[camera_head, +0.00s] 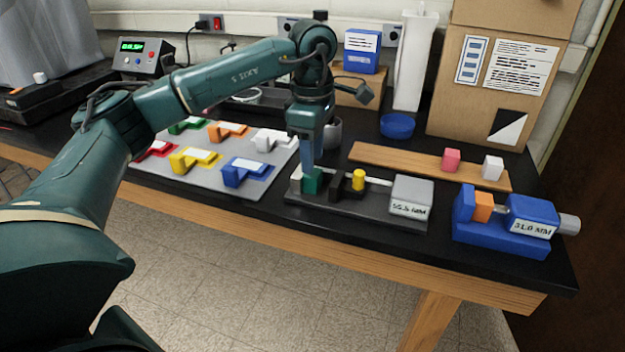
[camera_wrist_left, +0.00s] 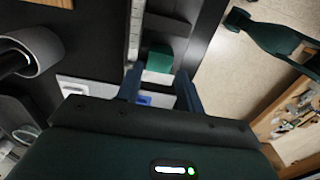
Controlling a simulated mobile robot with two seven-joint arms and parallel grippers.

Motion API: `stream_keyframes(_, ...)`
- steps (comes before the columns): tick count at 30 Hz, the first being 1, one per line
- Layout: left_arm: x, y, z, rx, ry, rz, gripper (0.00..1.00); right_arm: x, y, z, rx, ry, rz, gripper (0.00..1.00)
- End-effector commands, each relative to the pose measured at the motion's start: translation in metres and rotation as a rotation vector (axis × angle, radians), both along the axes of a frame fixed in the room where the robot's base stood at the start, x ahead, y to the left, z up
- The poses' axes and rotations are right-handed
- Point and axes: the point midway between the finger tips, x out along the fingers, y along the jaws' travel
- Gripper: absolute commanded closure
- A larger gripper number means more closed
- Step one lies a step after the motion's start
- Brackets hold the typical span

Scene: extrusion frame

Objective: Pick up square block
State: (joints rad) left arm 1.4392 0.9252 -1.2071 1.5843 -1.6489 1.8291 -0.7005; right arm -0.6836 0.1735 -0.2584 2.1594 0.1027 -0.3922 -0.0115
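A green block (camera_head: 313,181) sits at the left end of a dark measuring fixture (camera_head: 350,209), beside a pale jaw. My left gripper (camera_head: 312,165) points down right over this block. In the left wrist view the fingers (camera_wrist_left: 160,77) are apart, with the green block (camera_wrist_left: 158,58) showing between and beyond them and gaps on both sides. A pink cube (camera_head: 451,159) and a white cube (camera_head: 493,167) stand on a wooden plank (camera_head: 395,163). An orange block (camera_head: 483,207) sits in a blue vise (camera_head: 500,243). My right gripper does not show.
A grey board (camera_head: 215,183) with several coloured shape pieces lies left of the fixture. A blue dish (camera_head: 397,126) and cardboard box (camera_head: 497,85) stand behind. The black table's front edge is close.

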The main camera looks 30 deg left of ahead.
Motion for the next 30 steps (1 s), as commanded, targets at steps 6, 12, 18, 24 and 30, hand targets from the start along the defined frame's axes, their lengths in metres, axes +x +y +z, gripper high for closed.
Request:
stream_keyframes(6, -0.001, 0.0, -0.032, 0.001, 0.003, 0.0, 0.63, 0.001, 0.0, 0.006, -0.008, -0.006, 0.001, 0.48)
stream_keyframes(12, 0.0, 0.0, -0.049, 0.001, 0.0, 0.001, 0.63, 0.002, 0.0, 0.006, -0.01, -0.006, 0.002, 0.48)
stream_keyframes(18, 0.0, 0.0, -0.049, 0.0, 0.0, 0.001, 0.63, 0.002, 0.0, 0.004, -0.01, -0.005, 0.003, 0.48)
stream_keyframes(24, 0.0, 0.0, -0.049, 0.0, 0.0, 0.0, 0.79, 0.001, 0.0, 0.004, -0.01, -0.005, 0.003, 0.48)
stream_keyframes(30, 0.0, 0.0, -0.048, 0.0, -0.001, 0.0, 0.93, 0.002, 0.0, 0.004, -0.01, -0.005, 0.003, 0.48)
